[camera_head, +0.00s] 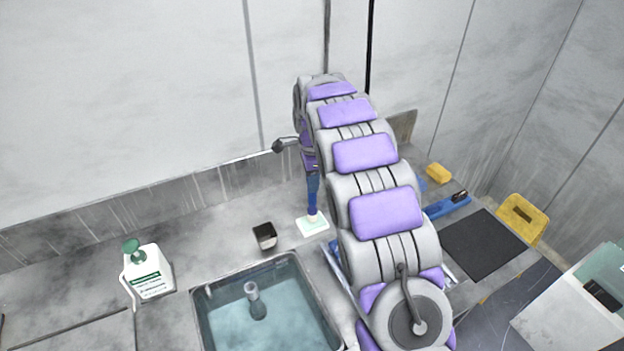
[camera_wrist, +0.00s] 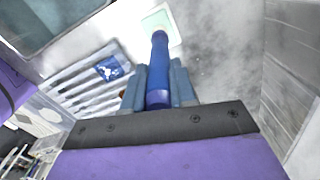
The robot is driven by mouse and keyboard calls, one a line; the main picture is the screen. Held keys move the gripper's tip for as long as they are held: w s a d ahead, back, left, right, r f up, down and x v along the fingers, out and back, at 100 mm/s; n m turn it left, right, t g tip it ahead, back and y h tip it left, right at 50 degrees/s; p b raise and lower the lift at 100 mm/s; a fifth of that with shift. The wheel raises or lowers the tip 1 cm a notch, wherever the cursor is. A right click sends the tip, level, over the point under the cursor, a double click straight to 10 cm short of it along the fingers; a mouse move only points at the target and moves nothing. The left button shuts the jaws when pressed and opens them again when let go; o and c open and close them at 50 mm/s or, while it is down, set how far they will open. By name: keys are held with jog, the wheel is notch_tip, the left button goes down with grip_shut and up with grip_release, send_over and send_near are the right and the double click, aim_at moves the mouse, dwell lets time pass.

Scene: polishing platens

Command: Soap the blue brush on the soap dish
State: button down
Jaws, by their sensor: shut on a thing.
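The blue brush (camera_head: 312,207) is upright in my gripper (camera_head: 313,181), its lower end over the pale soap dish (camera_head: 313,224). In the wrist view my gripper (camera_wrist: 158,85) is shut on the brush's blue handle (camera_wrist: 159,70), with a finger on each side. The handle points toward the pale green-white soap dish (camera_wrist: 168,17). The brush's lower end looks to be at or just above the dish; I cannot tell whether it touches. The bristles are hard to make out.
A water-filled sink (camera_head: 228,319) lies in front of the dish. A small dark cup (camera_head: 265,237) stands left of the dish, and a white soap bottle (camera_head: 148,272) farther left. A dark mat (camera_head: 482,244), a yellow block (camera_head: 439,173) and a yellow item (camera_head: 522,218) are at right.

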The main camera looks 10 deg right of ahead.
jog(key=shift+f, duration=0.45)
dwell(0.6)
jog(key=shift+s+f+p, duration=0.1)
jog(key=shift+f+p, duration=0.05)
jog(key=shift+p, duration=0.25)
dwell(1.5)
jog(key=shift+r+p, duration=2.05)
jog(key=shift+r, duration=1.6)
jog(key=shift+f, duration=0.1)
